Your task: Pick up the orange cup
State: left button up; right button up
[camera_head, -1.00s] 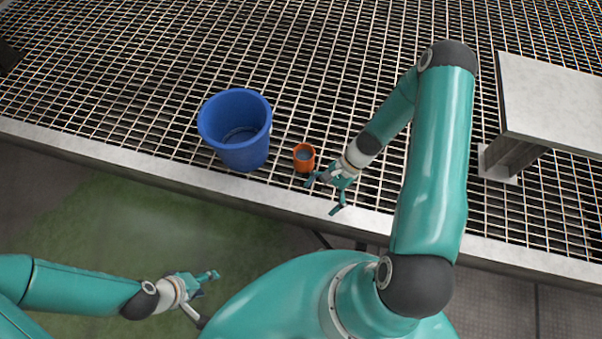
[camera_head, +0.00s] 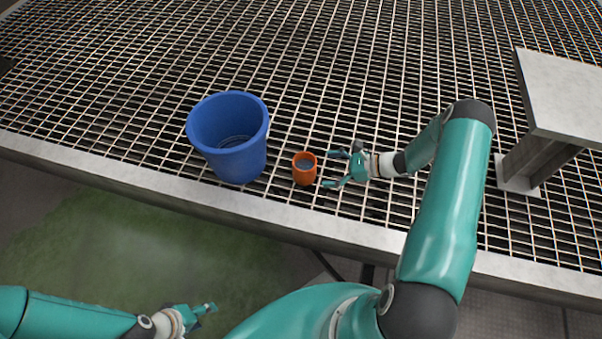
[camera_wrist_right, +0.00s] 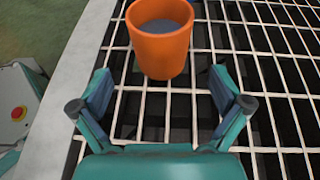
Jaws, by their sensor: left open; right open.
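The orange cup (camera_head: 304,170) stands upright on the metal grating, just right of the blue bucket. It also shows at the top of the right wrist view (camera_wrist_right: 160,50), a little beyond the fingertips and centred between them. My right gripper (camera_head: 333,168) is open and empty, to the right of the cup with its fingers pointing at it. In the wrist view its two fingers (camera_wrist_right: 160,95) are spread apart with bare grating between them. My left gripper (camera_head: 212,312) is open and empty at the bottom left, below the grating's edge and far from the cup.
A blue bucket (camera_head: 230,135) stands close to the left of the cup. A grey metal stand (camera_head: 560,95) is at the right. A pale edge beam (camera_head: 170,190) borders the grating in front. The grating beyond the cup is clear.

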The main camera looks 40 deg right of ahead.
aim_at(304, 164)
jog(key=b+x, duration=0.1)
jog(key=x, duration=0.6)
jog(key=shift+w+a, duration=0.15)
jog(key=c, duration=1.3)
jog(key=shift+r, duration=0.15)
